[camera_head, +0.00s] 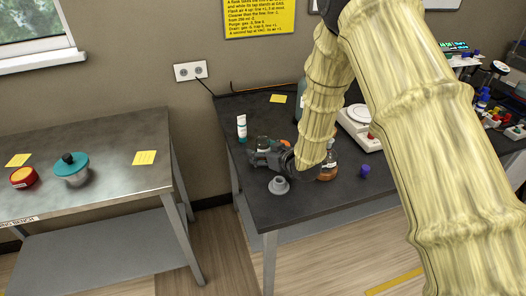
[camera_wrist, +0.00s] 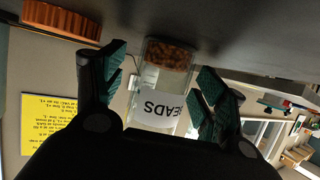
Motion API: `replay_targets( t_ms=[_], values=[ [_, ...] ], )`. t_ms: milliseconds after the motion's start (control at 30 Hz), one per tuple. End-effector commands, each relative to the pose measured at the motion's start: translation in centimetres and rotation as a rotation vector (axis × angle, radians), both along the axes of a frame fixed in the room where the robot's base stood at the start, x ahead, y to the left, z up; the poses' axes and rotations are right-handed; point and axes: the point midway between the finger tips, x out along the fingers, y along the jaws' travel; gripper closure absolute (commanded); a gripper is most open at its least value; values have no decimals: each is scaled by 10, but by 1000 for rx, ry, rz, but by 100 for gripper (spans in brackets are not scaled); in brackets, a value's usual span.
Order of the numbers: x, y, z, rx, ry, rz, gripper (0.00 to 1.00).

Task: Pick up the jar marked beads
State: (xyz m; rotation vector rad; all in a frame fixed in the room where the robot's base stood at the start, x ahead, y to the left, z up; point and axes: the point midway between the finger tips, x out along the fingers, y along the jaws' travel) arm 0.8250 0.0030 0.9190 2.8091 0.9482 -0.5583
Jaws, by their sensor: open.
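The jar marked beads (camera_wrist: 160,88) shows upside down in the wrist view, which is itself inverted. It is clear, with brown contents and a white label, partly cut off, reading "EADS". My gripper (camera_wrist: 162,72) is open, with one dark teal-padded finger on each side of the jar; gaps show between the pads and the glass. In the head view my gripper (camera_head: 258,157) is low over the dark bench, left of my yellow-sleeved arm. The jar is mostly hidden there behind the gripper.
On the dark bench (camera_head: 300,208) stand a grey funnel-like piece (camera_head: 279,186), a white tube (camera_head: 242,127), an amber bottle (camera_head: 328,170), a purple cap (camera_head: 365,171) and a white scale (camera_head: 357,128). A steel bench (camera_head: 110,187) stands at left. An orange ridged object (camera_wrist: 62,20) shows near the gripper.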

Motion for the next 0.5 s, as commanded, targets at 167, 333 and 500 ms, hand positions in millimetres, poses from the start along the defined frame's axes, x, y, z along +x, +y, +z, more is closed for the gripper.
replay_targets(
  t_ms=[167,333,500],
  values=[
    [0,0,0,0,0,0,30],
    [0,0,0,0,0,0,61],
    [0,0,0,0,0,0,80]
  ],
)
